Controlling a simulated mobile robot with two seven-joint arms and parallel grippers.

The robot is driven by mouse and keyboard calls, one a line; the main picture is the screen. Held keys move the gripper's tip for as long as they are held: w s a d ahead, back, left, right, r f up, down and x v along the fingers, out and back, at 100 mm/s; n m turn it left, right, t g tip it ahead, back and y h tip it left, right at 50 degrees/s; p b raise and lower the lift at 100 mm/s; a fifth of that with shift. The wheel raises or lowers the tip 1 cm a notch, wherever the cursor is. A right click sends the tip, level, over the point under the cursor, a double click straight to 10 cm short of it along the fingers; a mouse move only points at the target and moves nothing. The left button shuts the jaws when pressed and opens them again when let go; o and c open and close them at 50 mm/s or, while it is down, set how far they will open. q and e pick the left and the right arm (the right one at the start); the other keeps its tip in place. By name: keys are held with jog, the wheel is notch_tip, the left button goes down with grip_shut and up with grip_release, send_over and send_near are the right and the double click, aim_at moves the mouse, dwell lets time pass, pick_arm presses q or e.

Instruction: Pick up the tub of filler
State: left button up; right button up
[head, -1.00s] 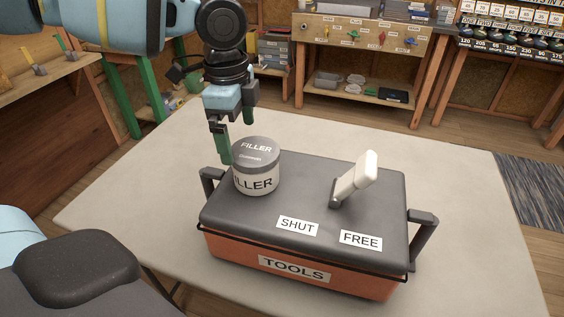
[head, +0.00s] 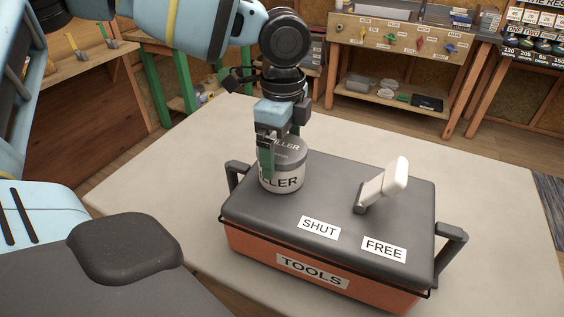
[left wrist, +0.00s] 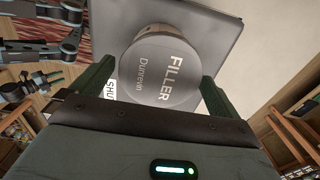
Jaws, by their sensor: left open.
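The tub of filler (head: 283,178) is a pale grey cylinder with a darker lid, standing upright on the left back part of the tool box's dark lid. My left gripper (head: 281,160) points down over it, open, with one green finger in front of the tub's near left side. In the left wrist view the tub's lid (left wrist: 160,70) lies between the two green fingers of the left gripper (left wrist: 157,85), with no clear sign of contact. The gripper hides part of the lid and label in the head view.
The orange tool box (head: 312,276) stands on a pale table (head: 140,185). A white lever (head: 384,186) rises from its lid, near labels SHUT and FREE. Black handles (head: 450,243) stick out at its ends. Table around the box is mostly clear.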

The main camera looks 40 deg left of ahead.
aim_at(282, 147)
pick_arm(q)
jog(key=shift+f, duration=1.75)
jog(key=c, duration=1.1)
jog(key=shift+r, duration=0.1)
jog(key=shift+c, duration=0.2)
notch_tip(282, 147, up, 10)
jog(key=shift+a+f+p, duration=0.1)
jog(key=shift+p, duration=0.2)
